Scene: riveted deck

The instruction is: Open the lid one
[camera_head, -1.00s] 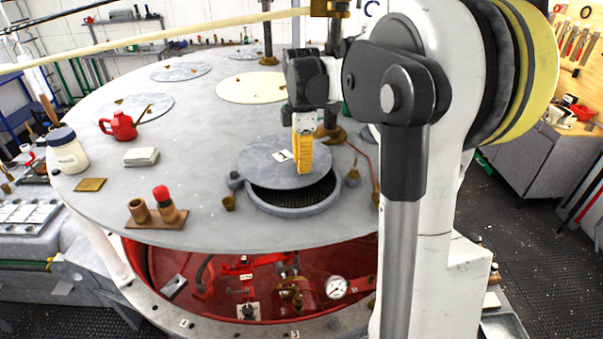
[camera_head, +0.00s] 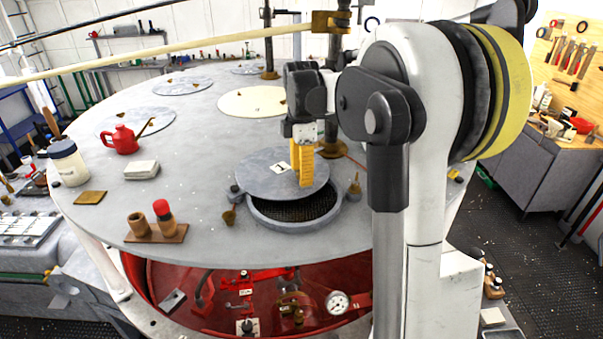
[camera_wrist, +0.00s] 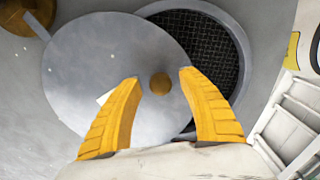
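Lid one is a grey disc (camera_head: 262,183) with a white label marked 1 and a brass knob (camera_wrist: 160,84) at its centre. It sits off-centre over a round port (camera_head: 296,225) in the deck, shifted left and back. Dark mesh in the port shows along its front and right; in the wrist view the uncovered part (camera_wrist: 205,42) shows at the upper right. My gripper (camera_wrist: 160,76) has its yellow fingers apart, one on each side of the knob, with gaps visible. In the head view my gripper (camera_head: 304,183) is over the lid and hides the knob.
Several brass clamps, one at the front left (camera_head: 229,214) and one at the right (camera_head: 354,188), stand around the port. A red pot (camera_head: 122,140), a white block (camera_head: 141,170) and a wooden holder (camera_head: 156,234) stand on the left. Dark posts rise behind the lid.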

